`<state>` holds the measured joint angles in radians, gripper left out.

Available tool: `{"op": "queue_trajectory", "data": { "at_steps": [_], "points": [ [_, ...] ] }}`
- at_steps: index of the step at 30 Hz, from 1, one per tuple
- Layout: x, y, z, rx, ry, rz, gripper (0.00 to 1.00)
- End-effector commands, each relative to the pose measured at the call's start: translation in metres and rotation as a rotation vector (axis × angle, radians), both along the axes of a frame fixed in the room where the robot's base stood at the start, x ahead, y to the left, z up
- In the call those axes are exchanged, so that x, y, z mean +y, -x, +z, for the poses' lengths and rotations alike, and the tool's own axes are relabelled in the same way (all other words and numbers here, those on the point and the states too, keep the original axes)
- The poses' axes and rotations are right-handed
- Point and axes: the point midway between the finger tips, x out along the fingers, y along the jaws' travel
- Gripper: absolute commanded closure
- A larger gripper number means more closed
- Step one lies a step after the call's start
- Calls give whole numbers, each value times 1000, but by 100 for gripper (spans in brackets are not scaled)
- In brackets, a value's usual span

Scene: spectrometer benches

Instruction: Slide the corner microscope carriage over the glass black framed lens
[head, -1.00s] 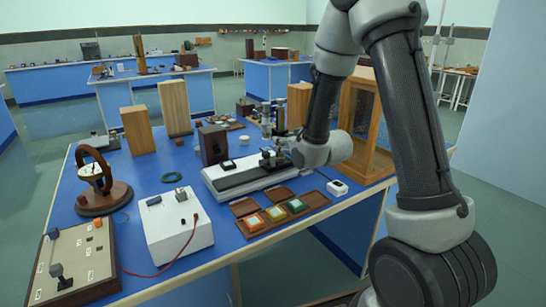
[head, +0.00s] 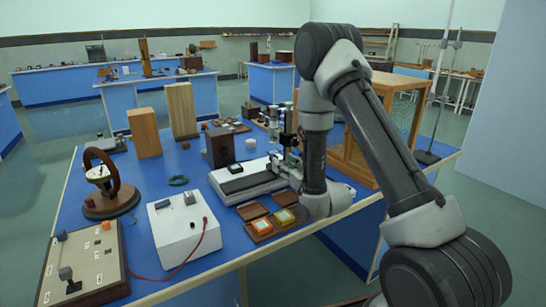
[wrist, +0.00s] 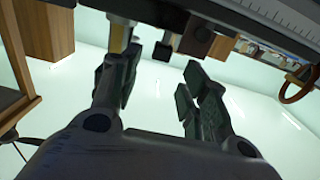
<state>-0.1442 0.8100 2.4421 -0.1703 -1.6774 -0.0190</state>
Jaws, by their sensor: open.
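The white instrument base (head: 222,188) with its dark flat bed (head: 248,183) lies across the middle of the blue bench. A small black framed lens (head: 235,168) appears to sit on the bed's left half. The microscope carriage (head: 288,142) appears as an upright dark and metal assembly at the right end, partly hidden by my arm. My gripper (head: 287,164) is beside that end, its fingers small and partly covered. In the wrist view my gripper (wrist: 157,78) has its fingers spread with nothing between them. A black block (wrist: 162,52) and a brown block (wrist: 196,38) hang just beyond the fingertips.
A wood-framed glass case (head: 362,160) stands right. A dark brown box (head: 220,146) stands behind the base. The wrist view shows a scaled rail (wrist: 268,22).

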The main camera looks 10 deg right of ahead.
Motion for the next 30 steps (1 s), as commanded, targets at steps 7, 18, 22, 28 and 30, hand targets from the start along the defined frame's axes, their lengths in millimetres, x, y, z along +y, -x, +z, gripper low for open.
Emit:
{"op": "queue_trajectory", "data": {
  "at_steps": [7,18,22,28,30],
  "points": [
    [12,-34,1,-7,-2,2,55],
    [24,-72,0,-3,-1,0,55],
    [24,-72,0,-2,-1,0,55],
    [24,-72,0,-2,-1,1,74],
    [24,-72,0,-2,-1,1,86]
  ]
}}
